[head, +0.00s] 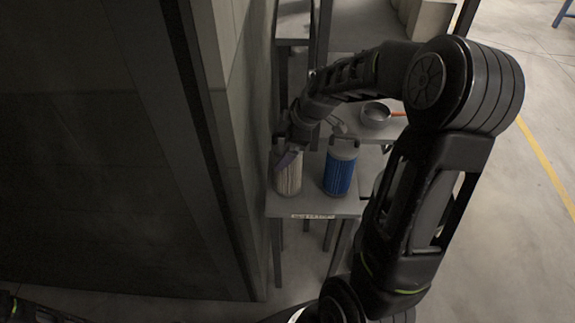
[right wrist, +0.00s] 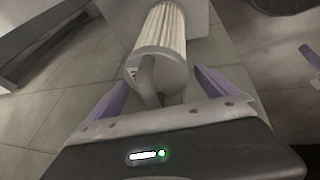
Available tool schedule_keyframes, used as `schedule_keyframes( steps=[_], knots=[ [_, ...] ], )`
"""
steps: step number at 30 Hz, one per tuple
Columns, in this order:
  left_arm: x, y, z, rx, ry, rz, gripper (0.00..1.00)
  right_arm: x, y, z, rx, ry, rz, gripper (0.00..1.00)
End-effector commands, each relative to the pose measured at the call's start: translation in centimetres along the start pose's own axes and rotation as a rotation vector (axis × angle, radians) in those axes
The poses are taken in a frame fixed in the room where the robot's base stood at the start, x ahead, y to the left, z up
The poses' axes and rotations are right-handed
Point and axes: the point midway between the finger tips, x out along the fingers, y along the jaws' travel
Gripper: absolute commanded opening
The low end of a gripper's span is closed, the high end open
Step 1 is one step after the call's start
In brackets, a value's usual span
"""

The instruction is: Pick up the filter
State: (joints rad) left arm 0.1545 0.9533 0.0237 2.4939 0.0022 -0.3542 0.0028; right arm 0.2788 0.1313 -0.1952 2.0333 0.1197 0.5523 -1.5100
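A white pleated filter (head: 288,177) stands on a small grey table (head: 312,207), partly covered by my right gripper (head: 287,157) in the head view. In the right wrist view the filter (right wrist: 163,35) has a grey end cap with a handle (right wrist: 147,75) facing the camera. My right gripper (right wrist: 160,92) is open, its two purple fingers spread apart with the handle between them. There is a visible gap on both sides of the handle. A second, blue filter (head: 339,177) with a grey cap and handle stands just right of the white one. My left gripper is not in view.
A large dark panel and wall (head: 120,150) rise close on the left of the table. A metal pan (head: 376,114) with an orange handle sits on a surface behind. Open floor (head: 510,220) lies to the right.

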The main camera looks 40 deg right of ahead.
Motion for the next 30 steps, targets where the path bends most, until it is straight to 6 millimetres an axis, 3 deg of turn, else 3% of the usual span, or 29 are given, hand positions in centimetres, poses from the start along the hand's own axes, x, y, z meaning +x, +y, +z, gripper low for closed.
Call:
schedule_keyframes(
  steps=[23, 30],
  knots=[
    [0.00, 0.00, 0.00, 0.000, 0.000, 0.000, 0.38, 0.03, -0.07, 0.02, 0.000, 0.000, -0.002, 0.31],
    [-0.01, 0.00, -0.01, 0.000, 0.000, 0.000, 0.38, -0.09, 0.03, -0.08, 0.000, 0.001, 0.001, 0.31]
  ],
)
